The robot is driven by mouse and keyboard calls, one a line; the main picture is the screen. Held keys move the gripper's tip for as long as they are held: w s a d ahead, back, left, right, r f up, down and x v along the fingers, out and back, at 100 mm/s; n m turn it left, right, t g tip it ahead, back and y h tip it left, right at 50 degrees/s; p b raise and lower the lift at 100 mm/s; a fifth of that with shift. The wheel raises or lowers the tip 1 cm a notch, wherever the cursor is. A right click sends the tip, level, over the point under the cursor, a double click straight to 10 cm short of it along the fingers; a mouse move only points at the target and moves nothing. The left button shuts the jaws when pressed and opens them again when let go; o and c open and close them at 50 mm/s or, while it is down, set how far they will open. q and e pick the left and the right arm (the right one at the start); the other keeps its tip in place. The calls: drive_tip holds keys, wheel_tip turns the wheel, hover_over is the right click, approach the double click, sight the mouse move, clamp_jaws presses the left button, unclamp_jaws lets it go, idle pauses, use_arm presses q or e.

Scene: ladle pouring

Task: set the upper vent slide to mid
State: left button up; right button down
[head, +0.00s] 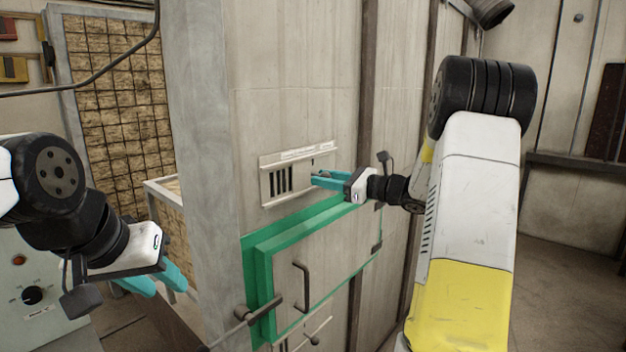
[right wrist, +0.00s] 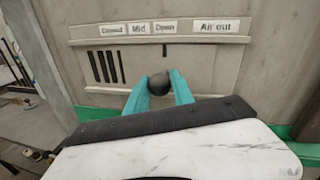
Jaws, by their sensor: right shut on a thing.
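The upper vent slide is set in a pale metal frame (head: 266,190) on the wall, above the green-framed door. Its dark slots (head: 281,181) show at the left of the frame. In the right wrist view, labels (right wrist: 139,28) read Closed, Mid, Open and Air out. A dark mark (right wrist: 165,51) on the slide stands just below the Open label. My right gripper (head: 316,178) is shut on the slide's dark round knob (right wrist: 160,83), with a teal finger on each side. My left gripper (head: 163,282) is open and empty, low at the left, away from the vent.
A green-framed door (head: 263,285) with a bar handle (head: 302,285) is below the vent. A wall corner post (head: 205,150) stands between my left gripper and the vent. A control box with a knob (head: 32,295) is at the lower left.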

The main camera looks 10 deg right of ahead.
idle(0.3)
drive_tip(key=s+a, duration=0.2)
drive_tip(key=a, duration=0.1)
drive_tip(key=shift+s+a, duration=0.1)
drive_tip(key=shift+s, duration=0.15)
drive_tip(key=c, duration=1.1)
unclamp_jaws()
approach(300, 179)
drive_tip(key=shift+v, duration=1.25)
